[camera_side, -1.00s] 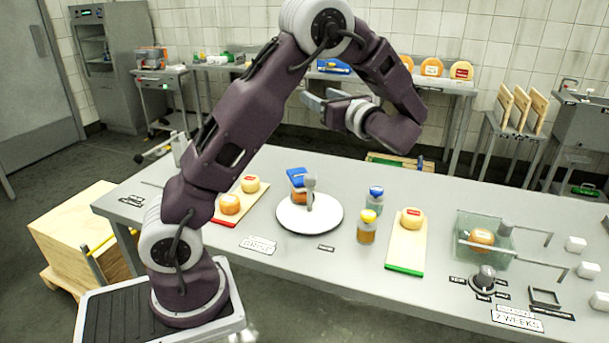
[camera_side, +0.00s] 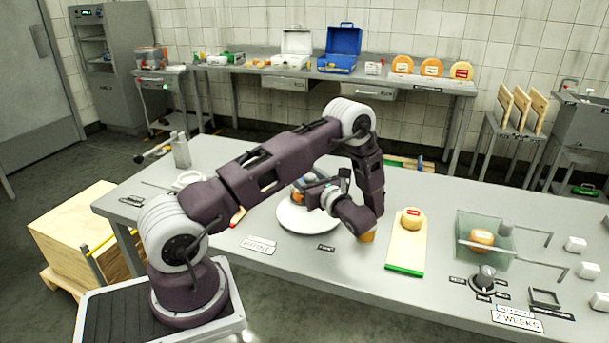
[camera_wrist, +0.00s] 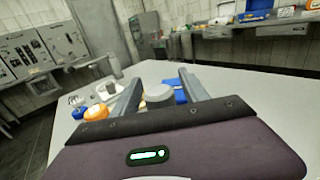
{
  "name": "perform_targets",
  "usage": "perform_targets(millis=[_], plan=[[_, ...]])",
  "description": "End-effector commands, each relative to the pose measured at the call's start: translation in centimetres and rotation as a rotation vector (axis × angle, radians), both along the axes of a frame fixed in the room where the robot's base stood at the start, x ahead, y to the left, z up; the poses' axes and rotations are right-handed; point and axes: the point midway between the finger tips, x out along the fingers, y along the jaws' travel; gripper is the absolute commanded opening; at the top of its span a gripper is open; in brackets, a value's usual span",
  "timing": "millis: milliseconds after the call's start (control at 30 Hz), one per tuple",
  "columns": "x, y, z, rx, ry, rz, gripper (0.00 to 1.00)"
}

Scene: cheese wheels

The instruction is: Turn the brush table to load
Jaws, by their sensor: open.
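The brush table is a round white turntable (camera_side: 290,218) on the bench, with an upright grey post near its middle in the earlier side view. My gripper (camera_side: 322,190) is low over it, and its jaws are open. In the wrist view, a round grey knob (camera_wrist: 158,94) shows between my two fingers (camera_wrist: 160,84); I cannot tell whether they touch it. A blue-topped thing (camera_wrist: 181,97) lies just beyond the knob. In the side view my gripper and forearm hide the post and much of the blue-topped thing.
A green-ended board (camera_side: 405,248) with a cheese wheel (camera_side: 411,217) lies right of the turntable. A glass tank (camera_side: 470,232) and dial (camera_side: 485,279) stand farther right. My arm covers the red-ended board.

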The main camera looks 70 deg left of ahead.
Motion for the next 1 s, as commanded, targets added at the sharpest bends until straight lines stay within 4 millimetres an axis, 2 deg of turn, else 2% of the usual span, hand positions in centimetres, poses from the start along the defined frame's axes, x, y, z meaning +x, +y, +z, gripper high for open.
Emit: perform_targets(millis=[133, 400, 1000], plan=[[0.01, -0.03, 0.02, 0.000, 0.000, 0.000, 0.52], [0.02, -0.05, 0.03, 0.000, 0.000, 0.000, 0.00], [0.02, -0.09, 0.04, 0.000, 0.001, 0.000, 0.00]])
